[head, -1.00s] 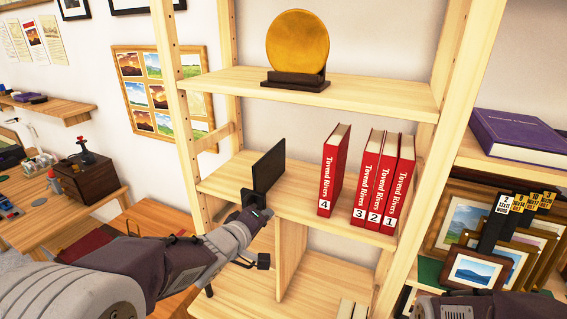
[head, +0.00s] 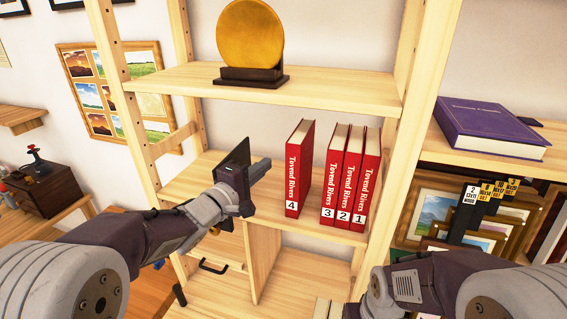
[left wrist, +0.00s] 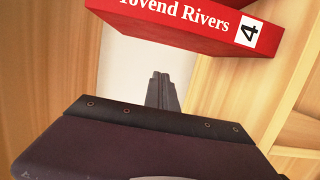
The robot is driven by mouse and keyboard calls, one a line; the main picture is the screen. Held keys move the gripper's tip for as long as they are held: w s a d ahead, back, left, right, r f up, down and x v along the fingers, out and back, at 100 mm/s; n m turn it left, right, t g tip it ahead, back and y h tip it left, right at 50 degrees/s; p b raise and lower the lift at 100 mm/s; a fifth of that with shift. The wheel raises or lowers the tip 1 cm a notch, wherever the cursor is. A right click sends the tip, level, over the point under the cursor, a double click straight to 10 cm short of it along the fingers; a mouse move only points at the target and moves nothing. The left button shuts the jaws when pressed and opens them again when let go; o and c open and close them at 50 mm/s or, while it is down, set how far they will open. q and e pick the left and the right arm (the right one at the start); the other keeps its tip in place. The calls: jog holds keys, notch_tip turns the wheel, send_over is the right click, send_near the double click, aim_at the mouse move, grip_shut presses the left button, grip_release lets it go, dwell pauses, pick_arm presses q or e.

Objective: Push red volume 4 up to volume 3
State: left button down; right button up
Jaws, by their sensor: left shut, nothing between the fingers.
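Red volume 4 (head: 299,170) stands upright on the middle shelf, with a gap between it and volume 3 (head: 332,175) to its right. Volumes 2 (head: 347,178) and 1 (head: 367,180) stand beside volume 3, close together. My left gripper (head: 262,168) is shut and empty, over the shelf to the left of volume 4, apparently short of its left side. In the left wrist view the shut fingers (left wrist: 162,92) show below the spine of volume 4 (left wrist: 205,22). My right arm enters at the lower right; its gripper is out of view.
A gold disc on a dark stand (head: 250,38) is on the shelf above. A wooden upright (head: 392,150) bounds the shelf on the right. A purple book (head: 490,128) lies on the neighbouring shelf.

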aim_at(305, 168)
pick_arm(q)
jog(key=d, duration=0.6)
jog(key=d+b, duration=0.1)
jog(key=d, duration=0.2)
jog(key=shift+s+d+f, duration=0.1)
jog(key=shift+s+d, duration=0.25)
jog(key=shift+d, duration=0.4)
